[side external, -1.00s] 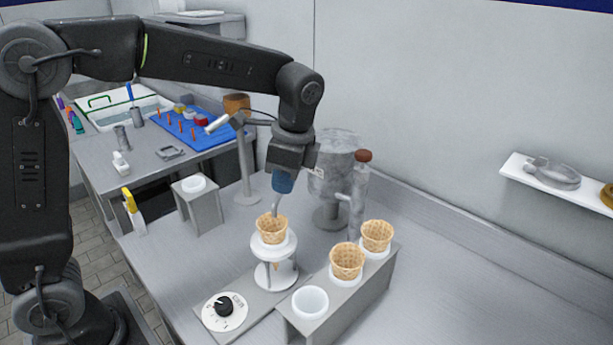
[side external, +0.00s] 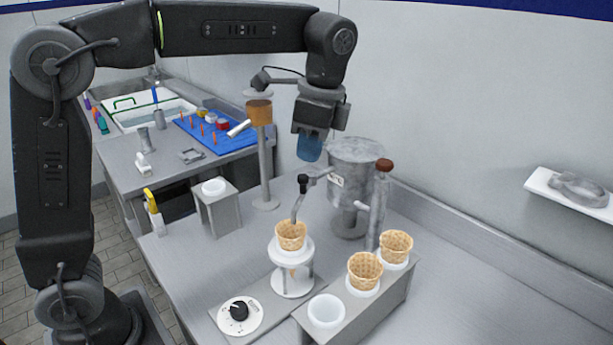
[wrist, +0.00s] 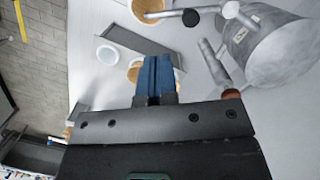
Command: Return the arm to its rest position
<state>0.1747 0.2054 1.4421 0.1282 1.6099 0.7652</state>
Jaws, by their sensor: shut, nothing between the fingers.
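My gripper (side external: 310,148) hangs above the counter, in front of the metal canister, with its blue fingers pointing down. The fingers are together and hold nothing; they also show in the wrist view (wrist: 155,78). A waffle cone (side external: 291,235) stands upright in a white ring stand below a bent spout. Two more cones, the front one (side external: 365,270) and the back one (side external: 396,246), sit in a grey holder (side external: 385,300) whose front white cup (side external: 326,311) is empty.
The metal canister (side external: 352,178) stands close under the gripper's right side. A post with a brown top (side external: 261,150) is to the left. A dial (side external: 239,314) is on the base plate. A wall shelf (side external: 570,190) is at the right. The right counter is clear.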

